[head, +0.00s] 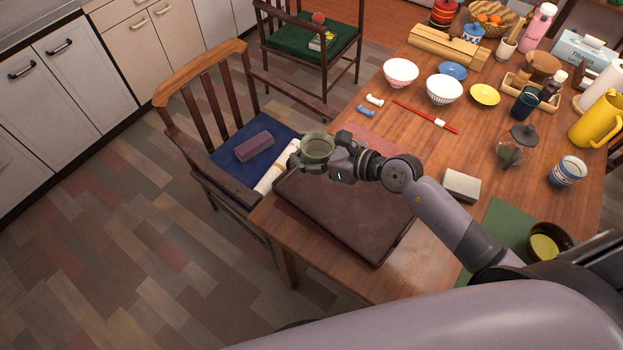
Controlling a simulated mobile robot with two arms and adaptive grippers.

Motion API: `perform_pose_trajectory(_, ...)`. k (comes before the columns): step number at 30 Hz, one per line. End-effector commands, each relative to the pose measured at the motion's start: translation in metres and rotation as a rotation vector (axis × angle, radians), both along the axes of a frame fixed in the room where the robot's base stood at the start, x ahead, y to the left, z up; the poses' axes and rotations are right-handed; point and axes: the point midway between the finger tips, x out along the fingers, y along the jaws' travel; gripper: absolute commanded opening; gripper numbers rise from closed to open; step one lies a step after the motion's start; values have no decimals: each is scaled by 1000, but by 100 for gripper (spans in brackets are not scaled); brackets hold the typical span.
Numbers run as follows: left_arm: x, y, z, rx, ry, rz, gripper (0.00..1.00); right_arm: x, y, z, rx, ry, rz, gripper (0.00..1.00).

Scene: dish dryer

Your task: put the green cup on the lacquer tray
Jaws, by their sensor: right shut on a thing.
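The green cup (318,147) is round, pale green and upright, with its open mouth facing up. My right gripper (315,154) is shut on it, with its fingers around the cup's side. The lacquer tray (350,213) is a dark brown rectangle with a low rim, near the table's left corner. The cup shows over the tray's far left corner; I cannot tell whether it touches the tray. The cup's lower part is partly hidden by the fingers. My right forearm crosses above the tray's right side. My left gripper is not in view.
The wooden table (400,290) holds bowls (444,88), red chopsticks (425,116), a beige block (462,185) and a glass jar (510,150) beyond my arm. A chair (215,130) stands against the table's left edge. The tray's surface is bare.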

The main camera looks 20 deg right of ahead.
Motion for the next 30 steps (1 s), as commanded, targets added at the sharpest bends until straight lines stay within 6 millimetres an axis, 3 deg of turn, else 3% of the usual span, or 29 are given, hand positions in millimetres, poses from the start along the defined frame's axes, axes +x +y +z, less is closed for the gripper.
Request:
perform_pose_trajectory(1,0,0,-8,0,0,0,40,0,0,-19,1,4,-1,14)
perform_pose_trajectory(6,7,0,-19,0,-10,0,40,0,0,-57,3,3,-1,14)
perform_pose_trajectory(13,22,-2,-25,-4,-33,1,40,0,0,-77,2,0,1,14)
perform_pose_trajectory(18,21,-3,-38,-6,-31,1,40,0,0,-105,2,2,-2,14)
perform_pose_trajectory(22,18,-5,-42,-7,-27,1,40,0,0,-115,3,0,-1,14)
perform_pose_trajectory(30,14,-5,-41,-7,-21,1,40,0,0,-115,1,-1,0,14)
